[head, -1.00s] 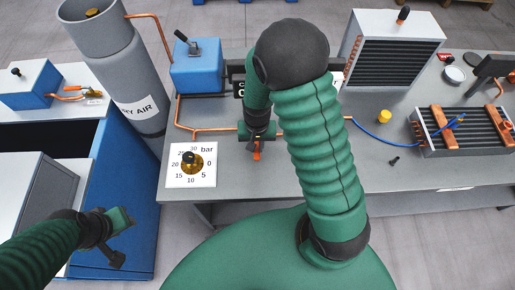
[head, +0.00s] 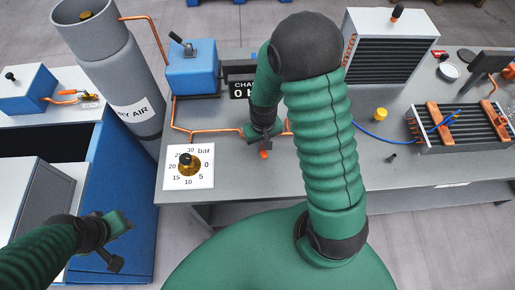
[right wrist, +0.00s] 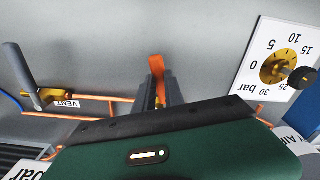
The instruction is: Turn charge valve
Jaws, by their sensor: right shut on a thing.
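The charge valve's orange handle (head: 263,154) sits at the copper pipe on the bench; only its end shows in the head view. In the right wrist view the handle (right wrist: 156,66) stands between my finger pads, its lower part hidden by them. My right gripper (head: 262,139) is shut on it; the fingers also show in the right wrist view (right wrist: 163,95). A sign reading "CHA" with a 0 below (head: 242,89) is partly hidden behind my right arm. My left gripper (head: 120,224) is at lower left, away from the bench; its jaw gap is unclear.
A bar gauge dial (head: 189,166) lies left of the valve. The copper pipe (head: 205,131) runs behind it to a blue box (head: 192,68). In the right wrist view, a grey-handled valve labelled VENT (right wrist: 66,104) is at left. A yellow cap (head: 380,114) stands to the right.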

